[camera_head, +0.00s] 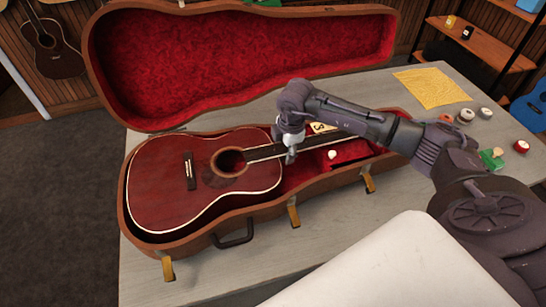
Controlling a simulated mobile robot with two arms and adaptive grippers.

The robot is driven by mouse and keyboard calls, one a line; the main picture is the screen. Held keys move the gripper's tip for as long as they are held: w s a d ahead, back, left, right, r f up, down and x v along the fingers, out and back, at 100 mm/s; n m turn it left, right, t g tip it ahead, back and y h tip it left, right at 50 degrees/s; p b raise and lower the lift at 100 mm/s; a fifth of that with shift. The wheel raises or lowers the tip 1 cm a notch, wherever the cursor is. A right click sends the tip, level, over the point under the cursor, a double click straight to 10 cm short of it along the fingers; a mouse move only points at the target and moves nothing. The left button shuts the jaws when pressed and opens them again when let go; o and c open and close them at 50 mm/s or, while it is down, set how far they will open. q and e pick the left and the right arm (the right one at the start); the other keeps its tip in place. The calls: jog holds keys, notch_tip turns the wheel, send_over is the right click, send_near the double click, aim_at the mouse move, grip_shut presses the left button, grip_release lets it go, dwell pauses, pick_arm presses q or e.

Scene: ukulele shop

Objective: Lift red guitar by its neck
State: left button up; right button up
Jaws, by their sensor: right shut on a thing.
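The red guitar (219,200) lies face up in an open brown case (207,243) with red plush lining. Its body is at the left of the case, and its dark neck (318,141) runs to the right. My right gripper (290,155) comes down from above and is shut on the neck, close to where it joins the body. The gripper and arm hide part of the neck, and the arm hides the headstock. The guitar body looks to be still inside the case. My left gripper is not in view.
The case stands on a grey table (340,236), with its raised lid (240,62) behind. A yellow cloth (431,87), small round tins (466,116) and a green item (491,159) lie at the right. A shelf stands behind the table.

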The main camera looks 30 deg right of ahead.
grip_shut()
jog(key=shift+w+r, duration=0.15)
jog(key=shift+r, duration=0.05)
jog(key=shift+w+r, duration=0.1)
jog(key=shift+r, duration=0.45)
notch_tip(320, 180, up, 9)
jog(key=b, duration=0.2)
jog(key=shift+f+b, duration=0.1)
jog(key=shift+b, duration=0.25)
jog(key=o, duration=0.5)
grip_release()
grip_shut()
